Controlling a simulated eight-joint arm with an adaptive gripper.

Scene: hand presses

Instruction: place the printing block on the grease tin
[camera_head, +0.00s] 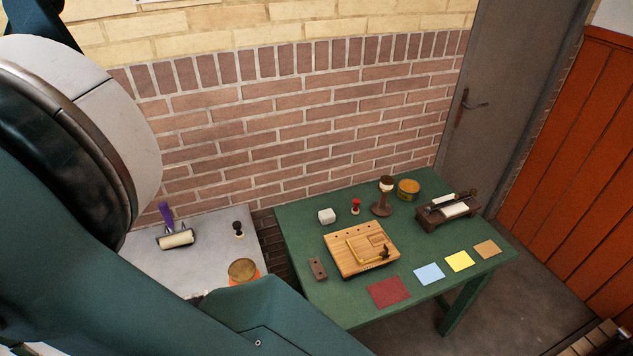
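A small brown block (318,268) with a dark spot, which looks like the printing block, lies near the left front edge of the green table. A round yellow-orange tin (408,189) stands at the back of the same table. Another round tin with a brownish top (242,270) is on the grey table at the left, partly hidden by my arm. I cannot tell for sure which of the two is the grease tin. My gripper is out of view; only teal and grey links of my arm show at the left and bottom.
The green table (345,308) also holds a wooden press board (360,249), a white block (327,216), a red stamp (355,206), a brown stand (382,197), a dark press (447,210) and several coloured cards. A roller (176,238) and dark stamp (238,229) are on the grey table (207,229).

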